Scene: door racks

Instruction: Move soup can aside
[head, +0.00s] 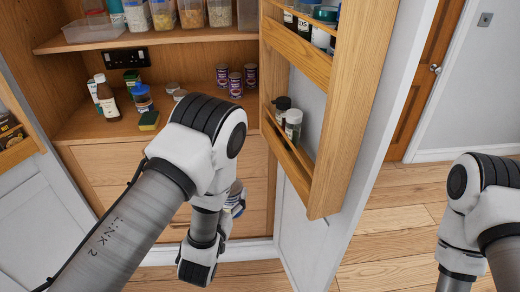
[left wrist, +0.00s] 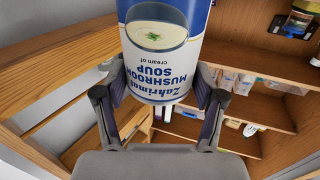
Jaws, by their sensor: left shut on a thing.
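The soup can (left wrist: 162,50) is blue and white, labelled cream of mushroom soup, with a bowl pictured on it. It fills the top middle of the left wrist view, its lettering upside down there. My left gripper (left wrist: 160,105) is shut on it, one finger on each side. In the head view the can (head: 236,194) is partly hidden behind my left arm, held in front of the drawers, below shelf height. The fingers are mostly hidden there. My right arm shows at the right edge, but its gripper is out of frame.
The open door rack (head: 339,120) with jars stands to the right of the can. The shelf (head: 75,122) holds bottles, a sponge (head: 149,121) and several small cans (head: 235,84). Another door rack (head: 22,152) is at far left. Open floor (head: 400,235) lies right.

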